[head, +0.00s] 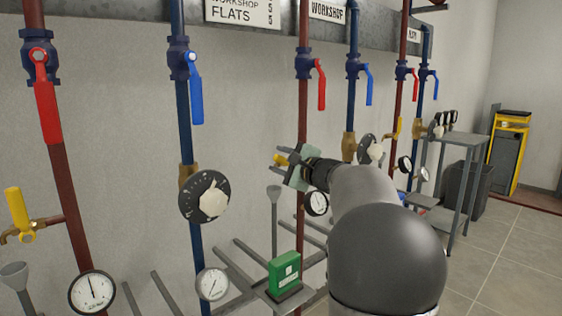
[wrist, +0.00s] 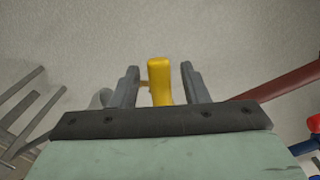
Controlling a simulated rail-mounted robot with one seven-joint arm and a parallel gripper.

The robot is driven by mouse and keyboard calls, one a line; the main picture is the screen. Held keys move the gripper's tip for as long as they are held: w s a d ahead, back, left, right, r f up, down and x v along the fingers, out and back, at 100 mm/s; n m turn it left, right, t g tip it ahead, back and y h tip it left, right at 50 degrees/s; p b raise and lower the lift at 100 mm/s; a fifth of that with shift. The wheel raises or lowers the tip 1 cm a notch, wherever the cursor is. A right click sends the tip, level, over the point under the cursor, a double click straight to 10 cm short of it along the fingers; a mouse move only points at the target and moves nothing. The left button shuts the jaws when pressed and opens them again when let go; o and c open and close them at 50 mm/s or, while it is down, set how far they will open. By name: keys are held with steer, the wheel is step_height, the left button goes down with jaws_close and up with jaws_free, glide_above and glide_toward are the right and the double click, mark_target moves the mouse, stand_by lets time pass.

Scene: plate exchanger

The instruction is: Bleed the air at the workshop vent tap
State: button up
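The workshop vent tap's yellow lever (head: 281,160) shows just left of my gripper in the head view, by the red pipe under the WORKSHOP sign (head: 327,11). The wrist view shows the yellow lever (wrist: 160,82) upright between my fingers. My gripper (wrist: 159,82) is open, with a gap on each side of the lever. In the head view my gripper (head: 286,163) and arm cover part of the red pipe (head: 302,120) and most of the tap body. A grey funnel (head: 273,194) stands below the tap.
Another yellow-handled tap (head: 17,210) is at the far left. Red and blue lever valves line the pipes above. A dial valve (head: 204,197), gauges (head: 212,284) and a green box (head: 285,275) on a grey rack are nearby. Open floor (head: 500,260) lies to the right.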

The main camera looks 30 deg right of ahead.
steer(key=shift+s, duration=0.1)
steer(key=p+v, duration=0.2)
steer(key=v, duration=1.5)
steer(key=shift+s, duration=0.15)
steer(key=shift+r, duration=0.1)
steer(key=s+a+n+g+y+p, duration=0.2)
steer(key=a+n+g+p, duration=0.25)
steer(key=a+p, duration=0.4)
steer(key=s+a+n+g+y+p, duration=0.2)
steer(key=a+n+g+p, duration=0.3)
steer(key=a, duration=0.7)
steer(key=s+a+n+g+h+p, duration=0.3)
steer(key=s+n+p, duration=0.3)
steer(key=s+p, duration=0.2)
steer(key=s+a+r+n+g+h+p, duration=0.1)
steer(key=s+a+n+g+h+p, duration=0.2)
steer(key=s+p, duration=0.5)
steer(key=n+g+h+p, duration=0.1)
steer(key=n, duration=0.1)
steer(key=shift+s+a+r+n+g+h+p, duration=0.3)
steer(key=shift+s+r+n+g+h+p, duration=0.05)
steer(key=shift+h, duration=0.05)
